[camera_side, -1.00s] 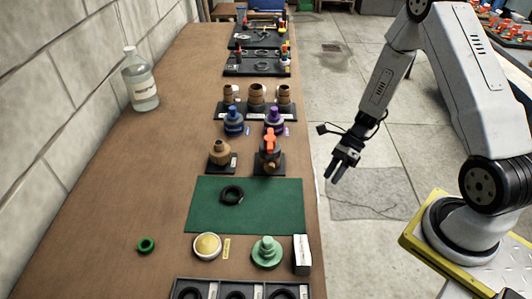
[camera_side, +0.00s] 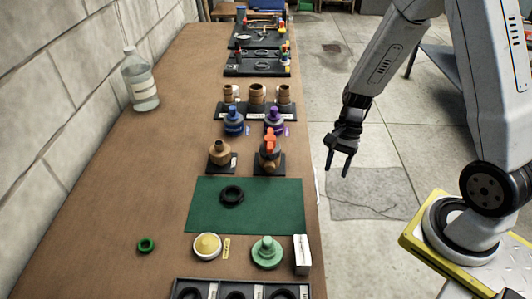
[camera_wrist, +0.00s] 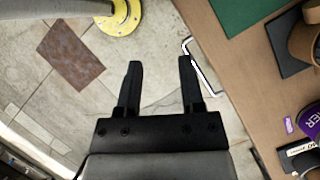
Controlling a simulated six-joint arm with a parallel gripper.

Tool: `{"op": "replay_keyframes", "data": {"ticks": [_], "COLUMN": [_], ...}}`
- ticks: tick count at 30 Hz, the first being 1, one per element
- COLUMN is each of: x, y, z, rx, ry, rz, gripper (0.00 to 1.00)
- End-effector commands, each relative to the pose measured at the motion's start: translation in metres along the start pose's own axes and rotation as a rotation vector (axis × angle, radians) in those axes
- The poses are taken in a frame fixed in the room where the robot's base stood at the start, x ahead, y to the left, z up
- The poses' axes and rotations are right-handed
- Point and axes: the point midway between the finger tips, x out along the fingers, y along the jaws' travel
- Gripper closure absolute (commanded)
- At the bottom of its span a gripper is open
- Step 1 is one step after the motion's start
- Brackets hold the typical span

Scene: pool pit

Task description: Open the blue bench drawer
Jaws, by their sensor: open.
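A pale metal bar handle (camera_wrist: 201,72) sticks out from the edge of the wooden bench (camera_wrist: 222,62) in the wrist view. In the side view only a thin pale line shows at the bench's right edge. The blue drawer front is hidden in both views. My gripper (camera_side: 337,170) is open and empty over the floor, to the right of the bench. In the wrist view my gripper (camera_wrist: 160,67) has its two dark fingers apart, and the handle lies just right of the right finger, not between them. I cannot tell the height gap.
A green mat (camera_side: 270,205) with a dark ring (camera_side: 232,195) lies on the bench. Brown fittings, an orange-handled valve (camera_side: 270,147) and blue and purple bottles stand behind it. A large clear bottle (camera_side: 141,82) stands by the wall. The floor beside the bench is open.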

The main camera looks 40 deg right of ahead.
Motion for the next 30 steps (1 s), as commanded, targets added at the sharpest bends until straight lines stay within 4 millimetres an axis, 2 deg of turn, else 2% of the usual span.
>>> {"op": "replay_keyframes", "data": {"ticks": [21,30], "x": [-0.032,-0.041], "y": [0.003,0.004], "z": [0.033,0.043], "rx": [-0.628,-0.814], "ry": [0.28,0.359], "rz": [0.035,0.048], "gripper": [0.51,0.51]}}
